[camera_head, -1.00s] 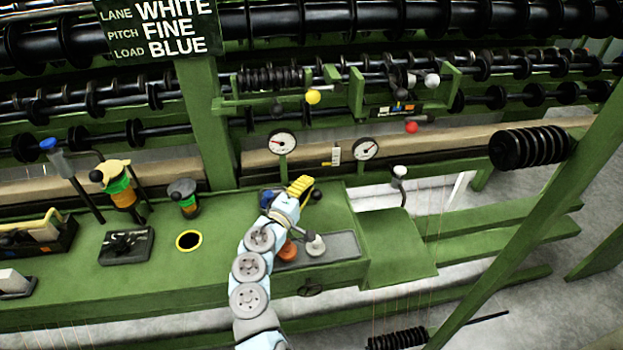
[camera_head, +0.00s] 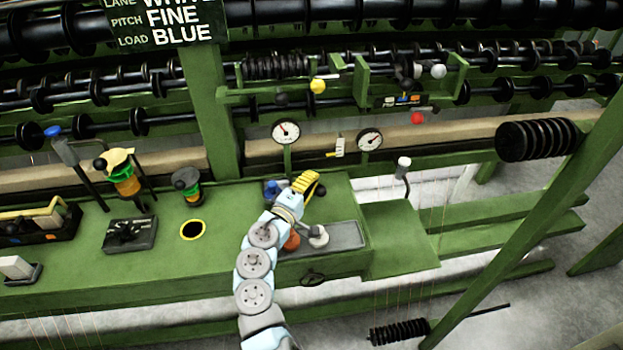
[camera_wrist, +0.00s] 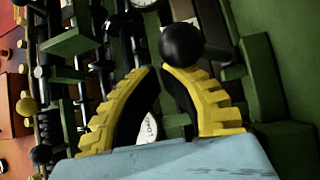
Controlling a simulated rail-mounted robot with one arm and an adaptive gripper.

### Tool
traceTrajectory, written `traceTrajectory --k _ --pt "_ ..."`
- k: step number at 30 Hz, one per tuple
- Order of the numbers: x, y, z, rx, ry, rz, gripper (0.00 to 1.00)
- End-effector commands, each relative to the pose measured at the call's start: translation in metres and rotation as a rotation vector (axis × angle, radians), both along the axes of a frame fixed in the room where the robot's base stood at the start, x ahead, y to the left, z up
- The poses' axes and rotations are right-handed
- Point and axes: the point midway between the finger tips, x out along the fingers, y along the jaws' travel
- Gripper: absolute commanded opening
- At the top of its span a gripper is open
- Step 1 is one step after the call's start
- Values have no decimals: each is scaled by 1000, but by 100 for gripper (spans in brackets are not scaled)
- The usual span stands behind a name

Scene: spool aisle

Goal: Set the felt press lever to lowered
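I cannot tell for sure which control is the felt press lever; no readable label marks it. My yellow-fingered gripper (camera_head: 312,182) is over the green console (camera_head: 345,205), next to a dark ball knob (camera_head: 320,190). In the wrist view my gripper (camera_wrist: 158,70) has a narrow gap between its fingertips, with nothing visibly held. A black ball knob (camera_wrist: 182,45) shows at the tip of the right finger; I cannot tell whether they touch.
Two gauges stand behind, the left gauge (camera_head: 286,132) and the right gauge (camera_head: 369,139). A white-topped lever (camera_head: 403,163) is at right, a blue-topped lever (camera_head: 54,131) at far left.

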Motion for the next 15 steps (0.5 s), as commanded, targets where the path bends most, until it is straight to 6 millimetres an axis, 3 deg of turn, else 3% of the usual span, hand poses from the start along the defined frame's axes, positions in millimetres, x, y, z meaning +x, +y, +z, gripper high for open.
traceTrajectory --k 8,15 --pt "-21 15 -2 0 -1 6 0" --pt "-50 34 -5 0 1 6 0"
